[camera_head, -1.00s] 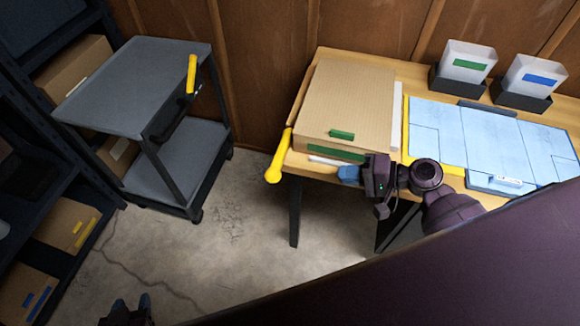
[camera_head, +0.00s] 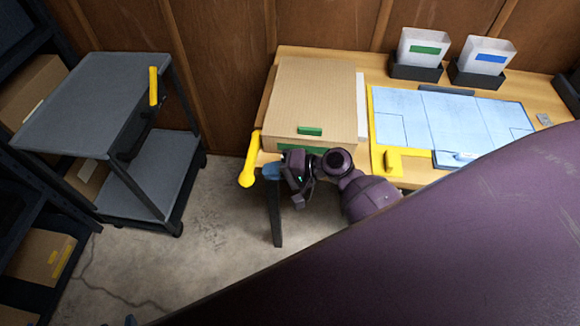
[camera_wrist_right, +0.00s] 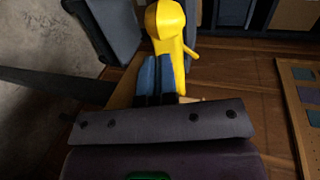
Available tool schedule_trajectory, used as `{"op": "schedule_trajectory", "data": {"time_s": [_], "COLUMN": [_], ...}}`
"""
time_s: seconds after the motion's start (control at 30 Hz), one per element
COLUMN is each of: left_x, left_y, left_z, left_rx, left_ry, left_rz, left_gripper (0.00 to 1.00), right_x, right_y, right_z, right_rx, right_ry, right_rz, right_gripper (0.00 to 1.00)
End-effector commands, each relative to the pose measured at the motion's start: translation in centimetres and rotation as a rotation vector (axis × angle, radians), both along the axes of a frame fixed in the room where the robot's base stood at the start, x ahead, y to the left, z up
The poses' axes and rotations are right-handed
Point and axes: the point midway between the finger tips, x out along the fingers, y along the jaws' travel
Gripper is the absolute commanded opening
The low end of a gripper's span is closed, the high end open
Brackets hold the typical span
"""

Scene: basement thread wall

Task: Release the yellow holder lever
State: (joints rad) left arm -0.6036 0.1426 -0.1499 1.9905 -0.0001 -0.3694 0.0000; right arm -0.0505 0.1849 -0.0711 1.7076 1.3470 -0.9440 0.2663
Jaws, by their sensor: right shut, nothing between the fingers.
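The yellow holder lever (camera_head: 250,160) is at the left edge of the wooden table, its rounded knob end hanging past the front left corner. My right gripper (camera_head: 271,171) is at that corner, just right of the knob. Its blue fingers are shut and empty. In the right wrist view the lever (camera_wrist_right: 169,28) stands directly beyond the closed fingertips (camera_wrist_right: 157,62) and along their right side. I cannot tell whether they touch. Only a small tip of my left gripper (camera_head: 130,320) shows at the bottom edge; its jaws are cut off.
A cardboard box (camera_head: 313,95) with green labels sits on the table right of the lever. A light blue mat (camera_head: 448,118) with a yellow bracket (camera_head: 390,162) lies farther right. A grey cart (camera_head: 80,90) with a yellow handle stands left. The floor between is clear.

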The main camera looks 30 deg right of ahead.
Motion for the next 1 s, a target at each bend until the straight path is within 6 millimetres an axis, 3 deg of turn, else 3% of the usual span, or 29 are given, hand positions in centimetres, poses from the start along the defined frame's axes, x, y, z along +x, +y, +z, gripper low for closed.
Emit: {"op": "schedule_trajectory", "data": {"time_s": [0.2, 0.7, 1.0], "left_x": [0.1, 0.2, 0.7], "left_y": [0.0, 0.0, -0.1], "left_z": [0.3, 0.4, 2.1], "left_rx": [0.0, 0.0, 0.0], "left_ry": [-0.003, -0.006, -0.022], "left_rz": [0.0, -0.001, -0.001], "left_gripper": [0.46, 0.46, 0.46], "right_x": [1.0, 1.2, 1.5], "right_y": [1.5, 1.8, 3.0], "right_z": [0.0, 0.0, 0.3], "right_rx": [0.0, 0.001, 0.003], "right_ry": [0.0, 0.001, -0.001], "right_rz": [-0.001, -0.005, -0.102], "right_gripper": [0.0, 0.0, 0.0]}}
